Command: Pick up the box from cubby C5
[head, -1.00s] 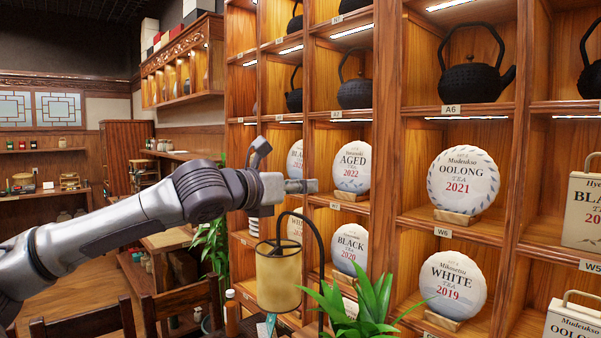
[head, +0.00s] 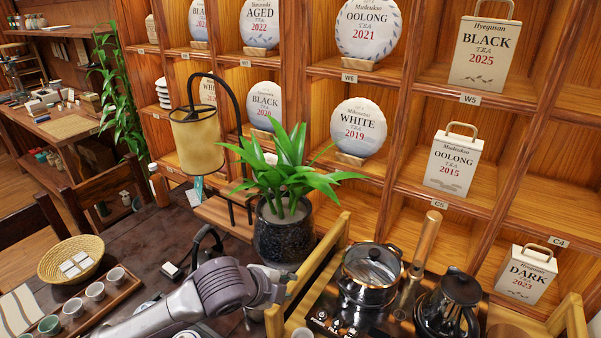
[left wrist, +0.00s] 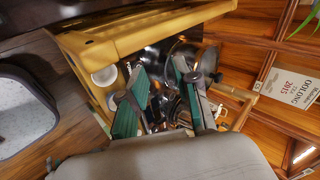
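The box in cubby C5 is a white tea box (head: 452,162) with a wooden handle, marked Oolong 2015. It stands upright on the shelf above the C5 label (head: 437,203). It also shows tilted at the right edge of the left wrist view (left wrist: 291,88). My left gripper (head: 283,288) is low over the table, left of and below the box and well apart from it. In the left wrist view, its two green-padded fingers (left wrist: 160,68) are apart with nothing held between them. My right gripper is not in view.
A potted plant (head: 284,230) and a lamp (head: 195,145) stand near my left gripper. A lidded pot (head: 368,290) and a black kettle (head: 447,305) stand on a hob below the shelves. A wooden rail (head: 318,262) runs beside the pot.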

